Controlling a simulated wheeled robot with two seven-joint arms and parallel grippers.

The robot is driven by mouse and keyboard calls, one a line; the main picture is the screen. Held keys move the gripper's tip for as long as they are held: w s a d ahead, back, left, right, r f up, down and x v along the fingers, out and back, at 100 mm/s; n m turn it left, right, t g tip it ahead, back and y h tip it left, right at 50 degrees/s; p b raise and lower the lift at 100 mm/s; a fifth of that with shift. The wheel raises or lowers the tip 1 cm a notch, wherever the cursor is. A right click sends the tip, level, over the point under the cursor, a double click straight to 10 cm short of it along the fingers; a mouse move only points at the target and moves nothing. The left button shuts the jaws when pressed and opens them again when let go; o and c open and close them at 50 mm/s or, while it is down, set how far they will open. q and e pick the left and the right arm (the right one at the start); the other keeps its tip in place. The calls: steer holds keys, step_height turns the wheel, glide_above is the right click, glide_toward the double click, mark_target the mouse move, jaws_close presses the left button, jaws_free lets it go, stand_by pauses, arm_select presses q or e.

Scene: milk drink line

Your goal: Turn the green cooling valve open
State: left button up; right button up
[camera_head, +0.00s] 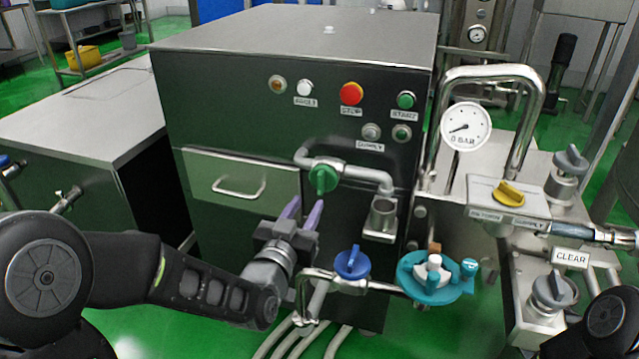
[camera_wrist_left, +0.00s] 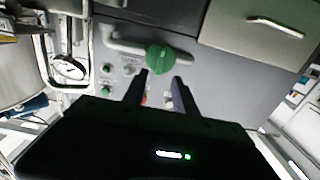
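The green cooling valve (camera_head: 323,179) is a green handle on a steel pipe at the front of the dark cabinet. In the left wrist view the green valve (camera_wrist_left: 160,58) lies just beyond the fingertips, slightly toward the left finger. My left gripper (camera_head: 303,206) is below and slightly left of the valve, its two purple-grey fingers spread and pointing up at it. The left gripper (camera_wrist_left: 162,76) is open with nothing between its fingers, and appears apart from the valve. Only a dark joint of my right arm shows at the lower right; the right gripper is out of view.
A blue valve (camera_head: 352,263) and a teal round fitting (camera_head: 430,276) sit low, right of my left gripper. A steel cup-like fitting (camera_head: 382,218) is under the pipe's end. A drawer handle (camera_head: 239,188) is left of the valve. A pressure gauge (camera_head: 466,127) stands right.

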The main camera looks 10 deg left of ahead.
mark_target(319, 184)
arm_select(q)
steer(key=shift+w, duration=0.15)
steer(key=w, duration=0.7)
steer(key=shift+w+d, duration=0.25)
steer(key=shift+w, duration=0.05)
jaws_close()
stand_by(0.4)
